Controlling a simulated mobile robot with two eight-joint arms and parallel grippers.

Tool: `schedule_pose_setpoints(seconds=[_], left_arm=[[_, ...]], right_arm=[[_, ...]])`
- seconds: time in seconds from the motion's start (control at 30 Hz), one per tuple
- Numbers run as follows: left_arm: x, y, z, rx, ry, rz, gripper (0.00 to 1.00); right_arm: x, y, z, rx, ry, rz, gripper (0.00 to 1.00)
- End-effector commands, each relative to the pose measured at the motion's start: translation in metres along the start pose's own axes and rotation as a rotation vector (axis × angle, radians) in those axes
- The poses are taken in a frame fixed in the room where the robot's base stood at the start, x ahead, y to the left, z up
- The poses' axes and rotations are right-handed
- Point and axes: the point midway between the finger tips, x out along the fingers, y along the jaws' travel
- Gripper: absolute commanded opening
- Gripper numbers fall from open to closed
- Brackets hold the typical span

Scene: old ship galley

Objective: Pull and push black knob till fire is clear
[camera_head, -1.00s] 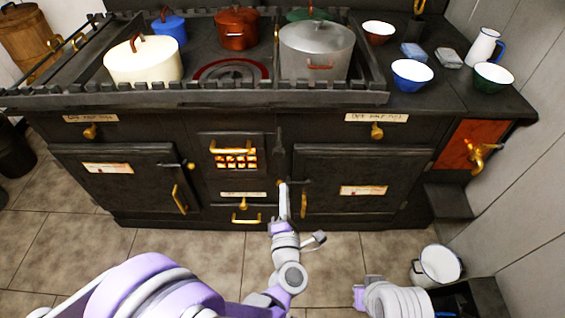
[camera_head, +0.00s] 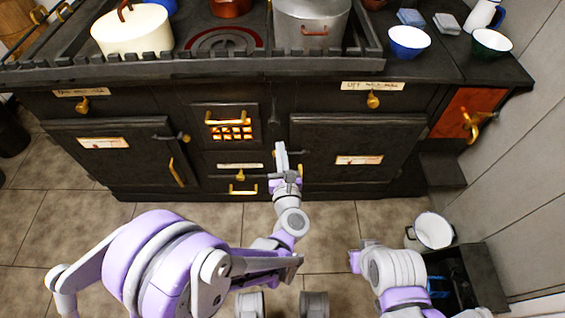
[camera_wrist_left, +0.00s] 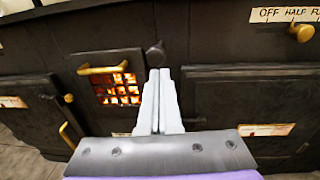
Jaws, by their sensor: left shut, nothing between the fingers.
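The black knob (camera_wrist_left: 155,53) is on the stove front, right of the glowing fire grate (camera_wrist_left: 118,89). It shows small and dark in the head view (camera_head: 273,117). Orange fire glows behind the grate bars, also in the head view (camera_head: 231,131). My left gripper (camera_head: 280,147) is shut and empty in front of the stove, just below the knob in the head view. In the left wrist view its pale fingers (camera_wrist_left: 158,72) are together, with their tips just under the knob in the picture. I cannot tell whether they touch it. My right gripper (camera_head: 355,261) is low and away from the stove.
Oven doors (camera_head: 357,147) with brass handles flank the grate. Pots such as the cream pot (camera_head: 132,33) stand on the stove top. A white bucket (camera_head: 432,231) and a dark crate (camera_head: 480,270) are at the lower right by the wall. The tiled floor before the stove is partly clear.

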Motion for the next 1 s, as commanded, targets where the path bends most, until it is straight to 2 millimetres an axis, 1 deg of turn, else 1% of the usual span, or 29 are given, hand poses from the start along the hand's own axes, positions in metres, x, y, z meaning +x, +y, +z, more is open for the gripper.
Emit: schedule_pose_setpoints(seconds=[0.03,0.1,0.2,0.3,0.4,0.5,0.83,0.93,1.0], left_arm=[[0.012,0.001,-0.001,0.000,0.000,0.002,0.00],[0.026,0.001,-0.001,0.001,0.000,0.003,0.00],[0.042,0.001,-0.001,0.001,0.000,0.001,0.00],[0.054,0.000,-0.001,0.000,0.000,0.000,0.00],[0.062,0.000,0.000,0.001,0.000,-0.001,0.00],[0.065,0.000,0.000,0.002,0.000,-0.001,0.00],[0.066,0.000,0.000,0.001,0.000,-0.001,0.00],[0.077,-0.001,0.001,0.002,-0.001,0.001,0.00],[0.092,-0.003,0.001,0.001,-0.001,0.001,0.00]], right_arm=[[0.001,0.000,0.000,0.000,-0.001,0.000,0.00],[0.003,0.000,0.001,0.000,-0.001,0.000,0.00],[0.004,0.000,0.001,0.000,-0.002,0.000,0.00],[0.006,0.000,0.002,0.000,-0.002,0.000,0.00],[0.007,0.000,0.002,0.000,-0.002,0.000,0.00],[0.007,0.000,0.002,0.000,-0.002,0.000,0.00],[0.007,0.000,0.002,0.000,-0.002,0.000,0.00],[0.006,0.000,0.002,0.000,-0.002,0.000,0.00],[0.005,0.000,0.002,0.000,-0.002,0.000,0.00]])
